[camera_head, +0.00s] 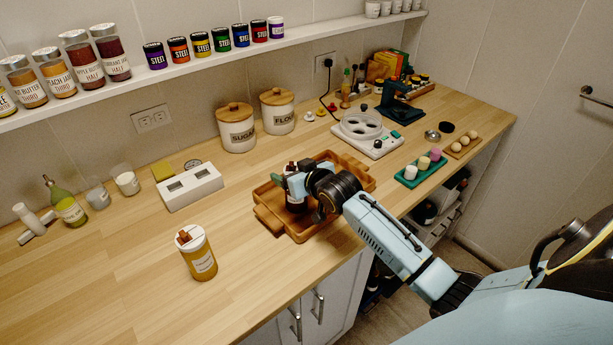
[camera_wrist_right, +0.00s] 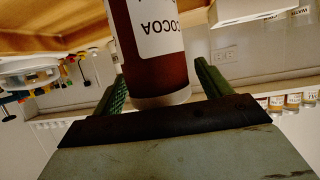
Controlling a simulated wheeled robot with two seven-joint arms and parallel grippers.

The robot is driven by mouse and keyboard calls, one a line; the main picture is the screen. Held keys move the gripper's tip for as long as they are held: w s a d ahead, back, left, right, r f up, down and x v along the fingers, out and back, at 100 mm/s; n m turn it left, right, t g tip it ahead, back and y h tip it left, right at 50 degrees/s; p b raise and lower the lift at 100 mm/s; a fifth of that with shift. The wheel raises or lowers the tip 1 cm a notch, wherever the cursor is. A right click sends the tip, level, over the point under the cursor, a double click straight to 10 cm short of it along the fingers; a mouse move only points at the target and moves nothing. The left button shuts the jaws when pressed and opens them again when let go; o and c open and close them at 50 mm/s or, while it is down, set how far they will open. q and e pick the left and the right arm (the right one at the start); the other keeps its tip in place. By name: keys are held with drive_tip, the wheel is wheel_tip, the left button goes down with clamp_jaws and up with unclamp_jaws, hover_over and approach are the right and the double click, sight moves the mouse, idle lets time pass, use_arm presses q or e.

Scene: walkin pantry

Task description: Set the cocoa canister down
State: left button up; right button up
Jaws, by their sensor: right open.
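The cocoa canister (camera_head: 296,203) is dark reddish-brown with a white label. It stands in the wooden tray (camera_head: 264,217) on the counter, partly hidden behind my right gripper (camera_head: 292,184). The right wrist view shows the cocoa canister (camera_wrist_right: 158,70) close up, its COCOA label upside down in the picture. My right gripper (camera_wrist_right: 160,88) is open, with one green finger on each side of the canister. A gap shows at the right-hand finger; contact at the other finger is hard to tell. My left gripper is not in view.
An orange canister with a white lid (camera_head: 198,255) stands left of the tray. Sugar (camera_head: 236,130) and flour (camera_head: 278,112) jars stand behind it. A white appliance (camera_head: 365,137) and a green tray (camera_head: 410,178) are to the right. The counter's front left is clear.

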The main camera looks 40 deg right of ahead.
drive_tip(key=v, duration=1.1)
drive_tip(key=shift+p, duration=0.35)
